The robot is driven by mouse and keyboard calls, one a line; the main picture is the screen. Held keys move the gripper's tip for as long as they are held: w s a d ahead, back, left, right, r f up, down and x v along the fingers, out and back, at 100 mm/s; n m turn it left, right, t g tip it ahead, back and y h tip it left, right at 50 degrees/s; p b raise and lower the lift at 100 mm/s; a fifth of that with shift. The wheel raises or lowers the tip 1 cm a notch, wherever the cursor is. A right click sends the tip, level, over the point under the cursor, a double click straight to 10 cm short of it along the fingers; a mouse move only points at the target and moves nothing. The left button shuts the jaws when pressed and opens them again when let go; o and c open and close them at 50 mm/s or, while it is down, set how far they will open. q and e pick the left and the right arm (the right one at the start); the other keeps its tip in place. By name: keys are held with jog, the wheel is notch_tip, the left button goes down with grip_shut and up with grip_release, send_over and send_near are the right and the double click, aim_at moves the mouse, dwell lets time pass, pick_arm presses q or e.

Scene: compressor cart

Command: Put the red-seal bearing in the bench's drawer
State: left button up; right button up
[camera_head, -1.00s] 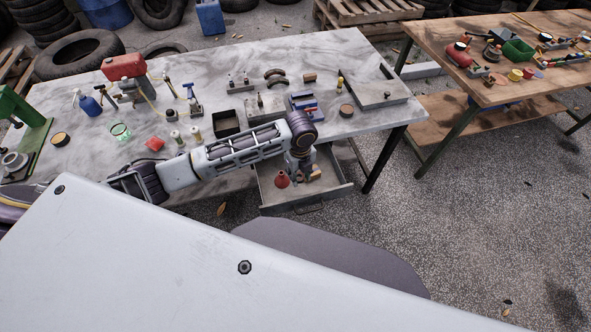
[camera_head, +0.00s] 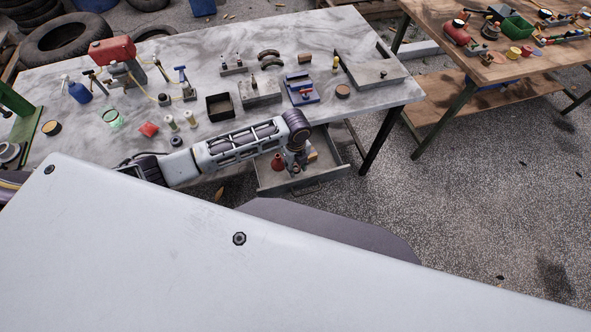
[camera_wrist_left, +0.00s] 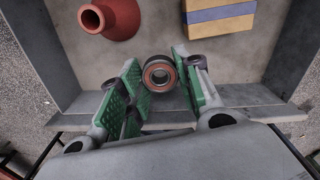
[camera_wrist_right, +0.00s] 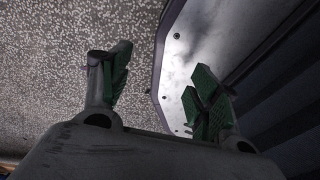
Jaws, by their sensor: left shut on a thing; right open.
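The red-seal bearing (camera_wrist_left: 159,75), a dark ring with a reddish seal, sits between the green pads of my left gripper (camera_wrist_left: 160,85) in the left wrist view. That gripper is shut on it. In the head view my left gripper (camera_head: 294,165) is over the bench's open drawer (camera_head: 326,174), near its front. The drawer floor (camera_wrist_left: 165,40) shows beneath the bearing; whether the bearing touches it I cannot tell. In the right wrist view my right gripper (camera_wrist_right: 160,90) is open and empty.
In the drawer are a red funnel-shaped thing (camera_wrist_left: 110,17) and a blue-and-yellow block (camera_wrist_left: 219,15). A wooden table (camera_head: 540,68) stands right.

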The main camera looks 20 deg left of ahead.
aim_at(296, 167)
jog(key=shift+d, duration=0.3)
pick_arm(q)
jog(key=shift+f, duration=1.85)
pick_arm(e)
jog(key=shift+a, duration=0.85)
jog(key=shift+d, duration=0.1)
